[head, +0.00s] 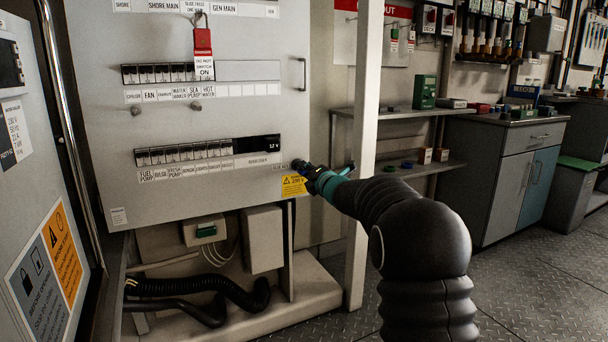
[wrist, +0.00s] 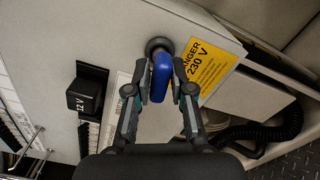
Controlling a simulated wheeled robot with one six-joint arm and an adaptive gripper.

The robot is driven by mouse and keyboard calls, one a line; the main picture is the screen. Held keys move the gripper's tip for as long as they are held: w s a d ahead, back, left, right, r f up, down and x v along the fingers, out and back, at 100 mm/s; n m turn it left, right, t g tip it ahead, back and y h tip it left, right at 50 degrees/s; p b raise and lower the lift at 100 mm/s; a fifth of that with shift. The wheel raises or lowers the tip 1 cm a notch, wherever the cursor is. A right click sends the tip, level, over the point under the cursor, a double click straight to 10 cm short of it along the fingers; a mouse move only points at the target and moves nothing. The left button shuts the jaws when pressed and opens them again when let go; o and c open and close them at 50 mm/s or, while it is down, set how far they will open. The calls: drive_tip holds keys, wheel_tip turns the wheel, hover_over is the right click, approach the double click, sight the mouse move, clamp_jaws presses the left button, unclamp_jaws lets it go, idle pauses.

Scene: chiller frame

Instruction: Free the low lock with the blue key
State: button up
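The blue key (wrist: 161,76) sits in the round dark low lock (wrist: 158,45) at the lower right corner of the grey panel, beside the yellow "Danger 230 V" label (wrist: 209,66). My gripper (wrist: 161,88) has one finger on each side of the key's blue head and looks shut on it. In the head view my gripper (head: 318,178) reaches the low lock (head: 298,164) from the right. The key is mostly hidden there by the fingers.
A red lock-out tag (head: 202,41) hangs on the upper breaker row (head: 158,73). The lower breaker row (head: 185,153) ends in a 12 V block (head: 270,143). A white post (head: 362,140) stands close behind my arm. Shelves and a cabinet (head: 505,165) are at the right.

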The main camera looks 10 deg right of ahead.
drive_tip(key=shift+n+b, duration=0.4)
drive_tip(key=shift+b, duration=0.05)
drive_tip(key=shift+f+n+b, duration=0.1)
drive_tip(key=shift+n+b, duration=0.4)
drive_tip(key=shift+b, duration=0.25)
drive_tip(key=shift+n, duration=0.9)
drive_tip(key=n, duration=0.2)
drive_tip(key=shift+n, duration=0.3)
drive_tip(key=shift+n, duration=1.5)
